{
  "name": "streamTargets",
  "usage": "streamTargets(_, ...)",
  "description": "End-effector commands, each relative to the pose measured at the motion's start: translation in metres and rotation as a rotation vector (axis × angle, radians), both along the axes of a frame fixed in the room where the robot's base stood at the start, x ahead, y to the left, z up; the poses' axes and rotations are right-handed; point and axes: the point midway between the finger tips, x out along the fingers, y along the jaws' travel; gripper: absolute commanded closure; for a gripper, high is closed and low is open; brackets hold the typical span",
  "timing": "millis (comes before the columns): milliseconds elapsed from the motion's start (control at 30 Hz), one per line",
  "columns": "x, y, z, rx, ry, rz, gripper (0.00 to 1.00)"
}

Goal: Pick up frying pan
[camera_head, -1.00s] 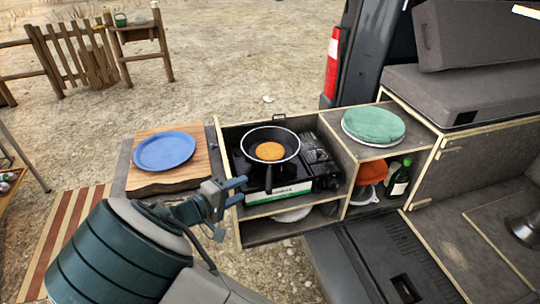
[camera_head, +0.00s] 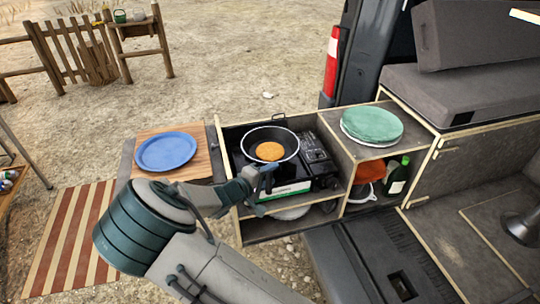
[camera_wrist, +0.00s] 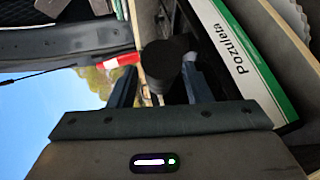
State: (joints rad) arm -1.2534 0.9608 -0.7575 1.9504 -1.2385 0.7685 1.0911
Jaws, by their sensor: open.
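The black frying pan (camera_head: 287,152) sits on the camping stove with a round brown pancake (camera_head: 270,151) in it. Its handle points toward the front of the stove. My gripper (camera_head: 264,182) is at the handle, and its fingers partly hide the handle in the head view. In the wrist view the dark round end of the handle (camera_wrist: 162,64) shows between my two open fingers (camera_wrist: 160,86). I cannot tell whether either finger touches it.
The stove (camera_head: 318,155) stands in a wooden pull-out box. A blue plate (camera_head: 166,151) lies on a wooden board at the left. A green plate stack (camera_head: 372,125) is on the right shelf top. A green bottle (camera_head: 397,178) stands below it.

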Motion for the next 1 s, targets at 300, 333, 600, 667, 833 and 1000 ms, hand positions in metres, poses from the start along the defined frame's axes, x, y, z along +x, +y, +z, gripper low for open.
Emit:
streamTargets(300, 0.000, 0.000, 0.000, 0.000, 0.000, 0.001, 0.94)
streamTargets(333, 0.000, 0.000, 0.000, 0.000, 0.000, 0.001, 1.00)
streamTargets(600, 0.000, 0.000, 0.001, 0.000, -0.003, -0.001, 1.00)
streamTargets(667, 0.000, 0.000, 0.001, 0.000, -0.003, -0.001, 1.00)
streamTargets(833, 0.000, 0.000, 0.006, 0.002, -0.004, 0.000, 1.00)
streamTargets(1000, 0.000, 0.000, 0.017, 0.002, -0.004, 0.000, 1.00)
